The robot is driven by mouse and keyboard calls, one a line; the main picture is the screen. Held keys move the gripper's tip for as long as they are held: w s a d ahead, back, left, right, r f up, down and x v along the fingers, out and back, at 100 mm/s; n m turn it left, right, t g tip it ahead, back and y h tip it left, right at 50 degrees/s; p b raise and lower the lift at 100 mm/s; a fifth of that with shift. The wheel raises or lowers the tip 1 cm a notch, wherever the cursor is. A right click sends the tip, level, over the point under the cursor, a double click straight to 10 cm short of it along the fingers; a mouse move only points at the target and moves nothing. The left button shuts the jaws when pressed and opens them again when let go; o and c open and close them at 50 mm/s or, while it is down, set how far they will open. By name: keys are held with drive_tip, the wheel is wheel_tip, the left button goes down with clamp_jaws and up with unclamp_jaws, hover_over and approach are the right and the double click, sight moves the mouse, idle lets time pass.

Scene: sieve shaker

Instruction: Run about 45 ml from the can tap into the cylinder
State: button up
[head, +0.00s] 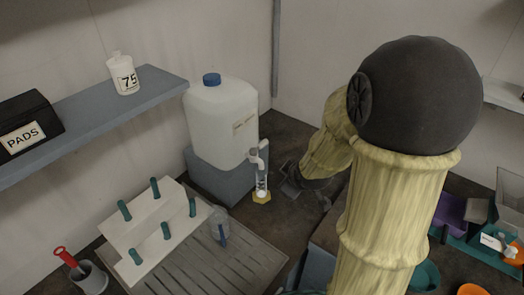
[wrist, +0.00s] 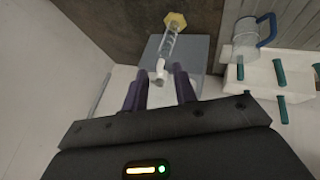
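The white can (head: 222,120) with a blue cap stands on a grey block (head: 225,175). Its white tap (head: 257,157) is at the lower right of the can and shows in the wrist view (wrist: 160,70). The clear cylinder (head: 262,181) stands upright on a yellow foot below the tap; it also shows in the wrist view (wrist: 168,42). Its liquid level is too small to read. My gripper (head: 290,186) is just right of the cylinder in the head view. In the wrist view its purple fingers (wrist: 160,80) are apart, with the tap showing between them; contact cannot be told.
A white peg rack (head: 155,230) and a clear jug (head: 218,222) with a blue handle stand to the left, by a slatted drainboard (head: 225,262). A shelf (head: 100,115) holds a bottle marked 75 (head: 123,75) and a PADS box (head: 28,125).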

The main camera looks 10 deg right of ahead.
sight(263, 144)
drive_tip(key=w+d+f+n+t+y+b, duration=0.3)
drive_tip(key=w+f+n+t+y+b, duration=0.2)
drive_tip(key=n, duration=0.9)
drive_tip(key=w+f+t+b, duration=0.1)
drive_tip(key=w+t+b, duration=0.2)
drive_tip(key=w+b, duration=0.1)
drive_tip(key=shift+w+b, duration=0.2)
drive_tip(key=shift+b, duration=0.3)
drive_tip(key=shift+d, duration=0.1)
drive_tip(key=p+x, duration=0.4)
drive_tip(key=x, duration=1.3)
drive_tip(key=shift+w, duration=0.25)
clamp_jaws()
